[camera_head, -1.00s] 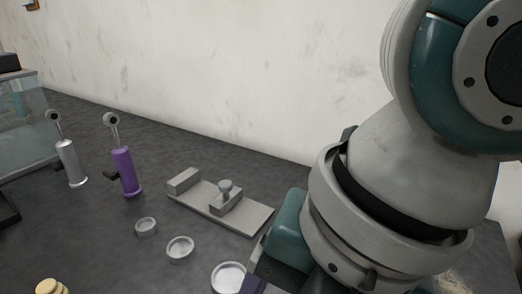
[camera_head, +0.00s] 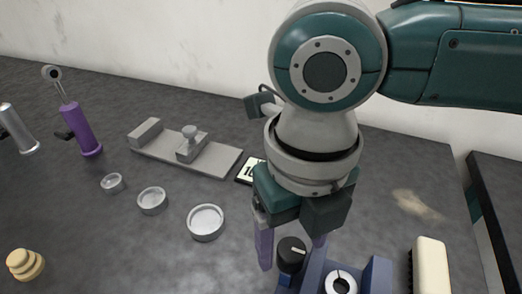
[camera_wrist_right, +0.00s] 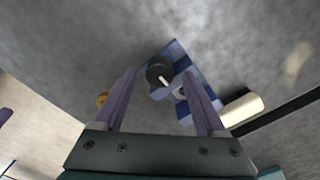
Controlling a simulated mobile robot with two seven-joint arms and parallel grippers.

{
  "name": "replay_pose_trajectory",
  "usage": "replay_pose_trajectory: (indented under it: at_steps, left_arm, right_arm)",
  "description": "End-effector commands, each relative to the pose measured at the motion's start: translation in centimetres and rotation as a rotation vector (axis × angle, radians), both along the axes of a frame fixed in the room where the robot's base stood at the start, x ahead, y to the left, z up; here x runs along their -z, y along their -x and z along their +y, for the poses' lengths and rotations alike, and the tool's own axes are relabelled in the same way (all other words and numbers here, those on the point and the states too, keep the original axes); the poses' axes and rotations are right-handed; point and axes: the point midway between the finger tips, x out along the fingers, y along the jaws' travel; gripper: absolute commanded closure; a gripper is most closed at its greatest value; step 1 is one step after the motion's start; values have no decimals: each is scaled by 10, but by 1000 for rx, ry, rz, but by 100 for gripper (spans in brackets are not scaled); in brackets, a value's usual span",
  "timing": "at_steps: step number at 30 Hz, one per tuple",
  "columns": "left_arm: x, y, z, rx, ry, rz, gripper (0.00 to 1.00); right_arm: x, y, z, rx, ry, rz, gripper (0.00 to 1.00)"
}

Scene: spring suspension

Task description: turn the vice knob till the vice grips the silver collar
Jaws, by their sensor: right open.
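The blue vice (camera_head: 312,274) is at the bottom of the head view, partly cut off by the frame edge. Its black knob (camera_head: 291,254) has a white pointer line and shows in the wrist view too (camera_wrist_right: 158,72). The silver collar (camera_head: 341,284) sits between the blue blocks of the vice; I cannot tell whether they touch it. My right gripper (camera_head: 292,250) points down over the knob, its purple fingers (camera_wrist_right: 160,78) open and apart, one to each side of the knob in the picture. Contact with the knob is not visible. My left gripper is out of view.
A cream-topped block (camera_head: 431,266) stands right of the vice. Several round metal dishes, one of them here (camera_head: 206,222), lie to the left. A grey sliding fixture (camera_head: 215,160) and a number card (camera_head: 248,171) lie behind. A purple-handled tool (camera_head: 82,130) stands far left.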

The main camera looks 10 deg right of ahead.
Motion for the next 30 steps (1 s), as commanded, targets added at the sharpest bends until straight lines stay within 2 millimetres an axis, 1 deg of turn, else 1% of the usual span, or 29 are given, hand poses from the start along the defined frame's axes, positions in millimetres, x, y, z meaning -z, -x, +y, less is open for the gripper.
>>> replay_pose_trajectory:
  at_steps: [3, 10, 11, 30]
  left_arm:
    - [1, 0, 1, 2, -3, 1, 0]
    - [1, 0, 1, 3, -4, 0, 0]
    - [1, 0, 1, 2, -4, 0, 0]
    - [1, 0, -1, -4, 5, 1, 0]
  right_arm:
    - [6, 0, 0, -1, 0, 1, 26]
    - [7, 0, 0, -1, 0, 0, 26]
    - [7, 0, 0, -1, 0, 0, 29]
    - [6, 0, 0, 0, 0, -1, 100]
